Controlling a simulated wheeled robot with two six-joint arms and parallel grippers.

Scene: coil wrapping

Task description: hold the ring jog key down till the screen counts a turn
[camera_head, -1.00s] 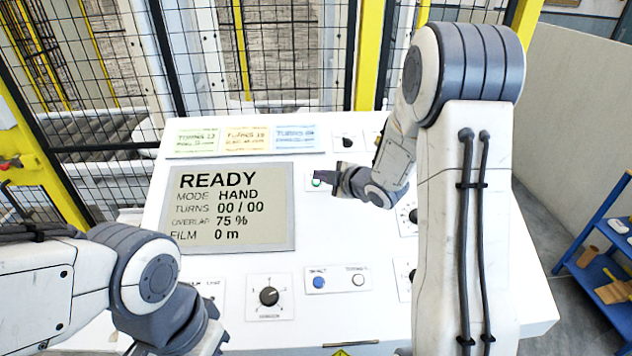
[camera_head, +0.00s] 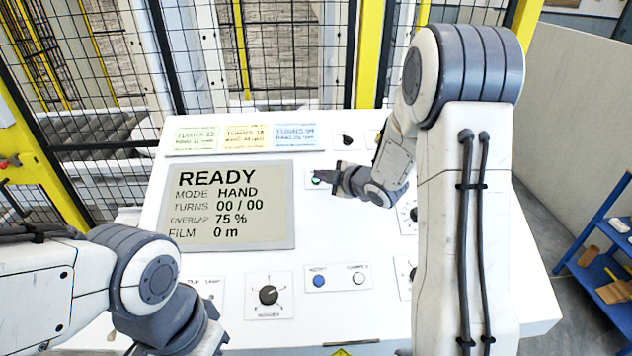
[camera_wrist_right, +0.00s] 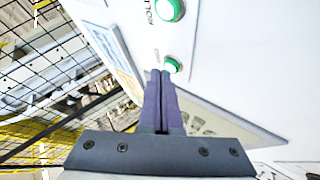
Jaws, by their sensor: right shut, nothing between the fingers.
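The grey screen (camera_head: 232,206) on the white console reads READY, MODE HAND, TURNS 00 / 00, OVERLAP 75 %, FILM 0 m. My right gripper (camera_head: 318,175) is shut and empty, its tips over a green key (camera_head: 316,181) right of the screen. In the right wrist view the shut fingers (camera_wrist_right: 160,73) end close beside this green key (camera_wrist_right: 172,65), whose label is too blurred to read. I cannot tell whether they touch or press it. Another green key (camera_wrist_right: 169,8), with a label starting ROLL, lies further up. My left gripper is out of view below the left arm's wrist.
Three coloured cards (camera_head: 246,138) lie along the console's top. A black knob (camera_head: 268,295), a blue button (camera_head: 319,281) and a white button (camera_head: 358,278) sit on the lower panel. Mesh fence (camera_head: 270,60) stands behind, and a blue shelf (camera_head: 600,240) is at right.

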